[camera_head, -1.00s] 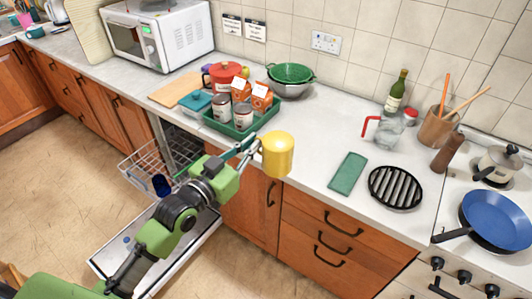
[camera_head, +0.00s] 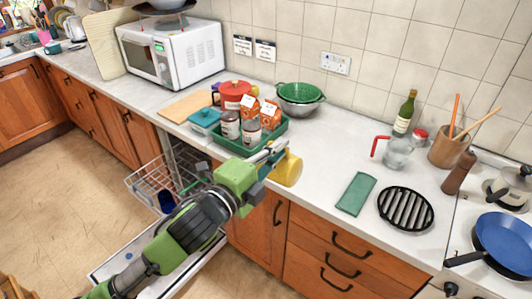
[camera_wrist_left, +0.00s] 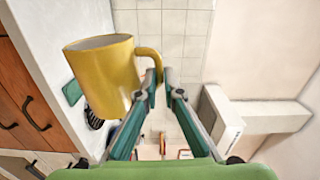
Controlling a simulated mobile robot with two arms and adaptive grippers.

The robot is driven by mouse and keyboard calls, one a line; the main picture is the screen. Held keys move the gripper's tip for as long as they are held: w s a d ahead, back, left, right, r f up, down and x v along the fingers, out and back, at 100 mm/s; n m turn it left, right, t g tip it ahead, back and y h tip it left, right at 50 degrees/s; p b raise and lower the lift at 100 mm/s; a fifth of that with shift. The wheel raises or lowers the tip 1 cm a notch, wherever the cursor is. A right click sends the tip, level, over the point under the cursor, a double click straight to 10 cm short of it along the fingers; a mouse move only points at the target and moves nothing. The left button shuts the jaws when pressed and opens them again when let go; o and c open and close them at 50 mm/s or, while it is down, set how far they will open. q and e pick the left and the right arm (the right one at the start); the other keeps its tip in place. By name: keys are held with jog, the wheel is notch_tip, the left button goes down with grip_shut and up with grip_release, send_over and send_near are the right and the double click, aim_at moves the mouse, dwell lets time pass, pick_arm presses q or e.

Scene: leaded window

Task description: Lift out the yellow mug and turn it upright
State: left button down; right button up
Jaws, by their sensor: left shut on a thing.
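The yellow mug (camera_head: 287,169) is held in the air by the counter's front edge, in front of the drawers' left end. It looks tilted in the head view, and my gripper hides part of it. In the left wrist view the mug (camera_wrist_left: 103,75) is left of the fingers, with its rim at the top of the picture and its handle pointing right. My left gripper (camera_head: 270,156) is shut on the mug's handle; the fingertips (camera_wrist_left: 166,80) meet at the handle in the left wrist view. My right gripper is not in view.
A wire dishwasher rack (camera_head: 150,183) is pulled out left of my arm. A green tray (camera_head: 243,148) with jars and cartons stands on the counter behind the gripper. A green cloth (camera_head: 356,194) and black trivet (camera_head: 406,208) lie to the right. Bare counter (camera_head: 325,150) lies between.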

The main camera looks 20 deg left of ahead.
aim_at(297, 167)
pick_arm(q)
jog(key=shift+s+d+r+m, duration=0.15)
jog(key=shift+d+m, duration=0.35)
jog(key=shift+m, duration=0.5)
jog(key=d+f+m+p, duration=0.1)
jog(key=m, duration=0.1)
jog(key=s+d+m+p, duration=0.1)
jog(key=m, duration=0.2)
jog(key=d+f+m+p, duration=0.1)
jog(key=m, duration=0.2)
jog(key=shift+s+d+f, duration=0.2)
jog(key=shift+d+f, duration=0.15)
jog(key=shift+s+d+f+m+p, duration=0.1)
jog(key=shift+d+f+m+p, duration=0.2)
jog(key=shift+f+m, duration=0.85)
jog(key=shift+s+d+f+m+p, duration=0.1)
jog(key=shift+f+m+p, duration=0.35)
jog(key=shift+m, duration=1.35)
jog(key=shift+d+f+m+p, duration=0.15)
jog(key=shift+f+m+p, duration=0.15)
jog(key=shift+f+m, duration=0.85)
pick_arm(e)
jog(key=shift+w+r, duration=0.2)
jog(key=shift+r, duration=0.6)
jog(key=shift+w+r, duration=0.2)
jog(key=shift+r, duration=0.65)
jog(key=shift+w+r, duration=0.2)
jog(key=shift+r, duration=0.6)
